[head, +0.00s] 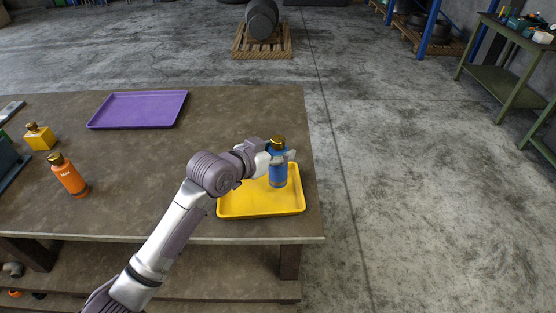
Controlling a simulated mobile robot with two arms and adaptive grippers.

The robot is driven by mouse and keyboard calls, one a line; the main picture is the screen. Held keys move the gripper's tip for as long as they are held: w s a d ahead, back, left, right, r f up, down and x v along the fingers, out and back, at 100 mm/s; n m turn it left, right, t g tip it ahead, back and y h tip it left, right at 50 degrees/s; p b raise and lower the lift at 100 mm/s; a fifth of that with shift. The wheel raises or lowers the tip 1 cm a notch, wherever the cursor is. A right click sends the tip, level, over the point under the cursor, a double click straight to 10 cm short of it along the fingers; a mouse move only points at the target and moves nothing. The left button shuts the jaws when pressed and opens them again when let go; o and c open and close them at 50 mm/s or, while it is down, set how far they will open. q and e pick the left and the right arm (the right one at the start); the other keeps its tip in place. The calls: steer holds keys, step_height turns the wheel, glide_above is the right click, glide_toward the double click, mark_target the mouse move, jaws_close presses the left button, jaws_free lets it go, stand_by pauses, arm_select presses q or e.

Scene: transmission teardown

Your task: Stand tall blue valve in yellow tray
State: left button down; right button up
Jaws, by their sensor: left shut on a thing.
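The tall blue valve (278,174), a blue cylinder with a gold top, is upright over the yellow tray (233,208). My left gripper (277,157) is shut on its upper part, with fingertips showing on both sides. The valve's base appears at or just above the tray floor; I cannot tell whether it touches. The arm covers the tray's left rear part. My right gripper is not in view.
An empty purple tray (137,109) lies at the back of the table (130,160). An orange valve (70,177) and a yellow block-shaped valve (40,137) stand at the left. The table's right edge is close beside the yellow tray.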

arm_select(q)
step_height(320, 180, down, 3)
steer(key=shift+r+p, duration=0.1)
steer(key=shift+p, duration=0.45)
steer(key=shift+f, duration=0.4)
steer(key=c, duration=0.9)
jaws_free()
steer(key=shift+f, duration=0.3)
steer(key=o, duration=0.4)
steer(key=shift+s, duration=0.1)
steer(key=shift+r, duration=0.2)
steer(key=b+v, duration=0.2)
steer(key=v, duration=1)
